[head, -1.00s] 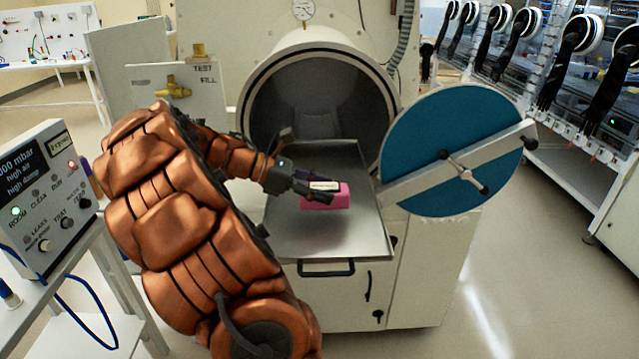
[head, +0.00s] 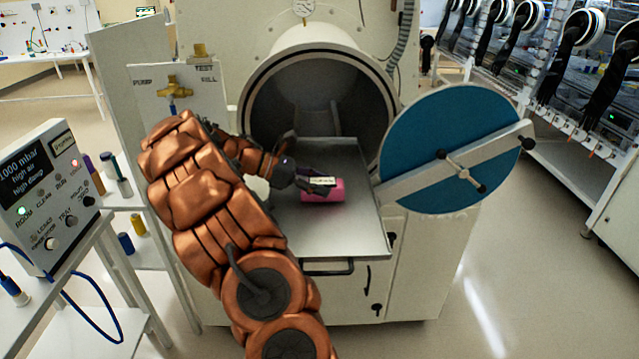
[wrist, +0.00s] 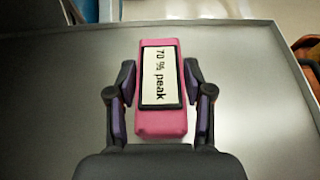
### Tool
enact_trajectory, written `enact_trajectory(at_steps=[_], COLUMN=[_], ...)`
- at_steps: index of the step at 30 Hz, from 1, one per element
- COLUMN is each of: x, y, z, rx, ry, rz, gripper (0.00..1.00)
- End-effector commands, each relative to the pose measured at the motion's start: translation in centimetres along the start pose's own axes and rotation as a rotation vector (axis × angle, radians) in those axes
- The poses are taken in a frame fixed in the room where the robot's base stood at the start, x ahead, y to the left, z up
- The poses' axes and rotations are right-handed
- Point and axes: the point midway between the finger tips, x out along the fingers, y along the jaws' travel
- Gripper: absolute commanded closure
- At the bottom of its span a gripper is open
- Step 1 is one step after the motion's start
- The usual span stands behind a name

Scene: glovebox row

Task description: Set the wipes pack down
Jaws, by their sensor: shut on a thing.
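The wipes pack (head: 334,194) is a pink block with a white, black-framed label. In the wrist view the pack (wrist: 161,122) lies between my two fingers, and its label reads "70 % peak". My gripper (head: 318,186) is shut on it, one finger on each long side. The pack is over the metal tray (head: 343,236) that sticks out of the round chamber. I cannot tell whether its underside touches the tray. In the wrist view the tray (wrist: 255,95) fills most of the background.
The round chamber (head: 262,110) opens behind the tray. Its blue door (head: 415,125) stands open on the right, close to the tray's edge. A control box (head: 45,200) stands on the left. The tray's front and right parts are clear.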

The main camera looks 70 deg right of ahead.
Motion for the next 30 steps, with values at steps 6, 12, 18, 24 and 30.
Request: enact_trajectory(at_steps=[6,12,18,24,30], x=[0.37,0.39,0.39,0.39,0.34], y=[-0.05,-0.03,-0.03,-0.02,-0.01], z=[-0.77,-0.88,-0.92,-0.92,-0.79], rx=[0.002,0.001,0.002,0.002,0.003], ry=[0.0,0.0,0.001,0.001,0.001], rz=[-0.001,0.0,0.0,0.0,0.0], gripper=[0.89,0.89,0.31,0.23,0.23])
